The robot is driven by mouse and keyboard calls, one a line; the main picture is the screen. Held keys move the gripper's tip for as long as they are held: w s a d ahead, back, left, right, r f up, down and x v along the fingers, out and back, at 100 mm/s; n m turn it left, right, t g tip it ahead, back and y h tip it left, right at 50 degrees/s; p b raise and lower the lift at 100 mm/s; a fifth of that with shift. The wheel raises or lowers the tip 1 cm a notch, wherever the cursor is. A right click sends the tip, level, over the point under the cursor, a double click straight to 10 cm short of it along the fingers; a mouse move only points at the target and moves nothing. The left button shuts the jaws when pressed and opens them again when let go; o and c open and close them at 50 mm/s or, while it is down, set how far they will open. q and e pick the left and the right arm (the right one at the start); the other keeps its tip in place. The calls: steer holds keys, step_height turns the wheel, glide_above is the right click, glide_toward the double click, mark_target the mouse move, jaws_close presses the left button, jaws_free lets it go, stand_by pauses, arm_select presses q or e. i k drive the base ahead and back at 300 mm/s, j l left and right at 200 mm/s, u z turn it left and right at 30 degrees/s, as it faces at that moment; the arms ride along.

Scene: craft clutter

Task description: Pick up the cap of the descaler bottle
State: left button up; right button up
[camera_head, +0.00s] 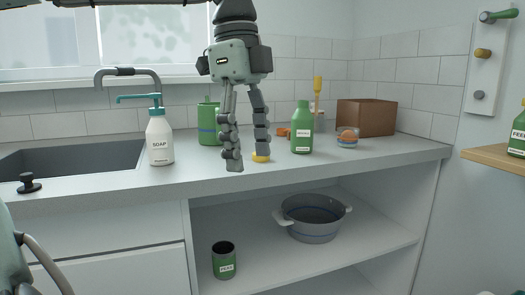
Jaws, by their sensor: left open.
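A green bottle (302,132) with a pale label stands upright on the counter, right of centre; its label is too small to read, and I see no differently coloured cap on its top. My right gripper is not in view.
A white soap bottle (159,138) and a green canister (209,124) stand to the left, near the sink (75,162).

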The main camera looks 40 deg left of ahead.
mark_target(255, 159)
steer(key=i+j, duration=0.75)
steer(key=j, duration=0.2)
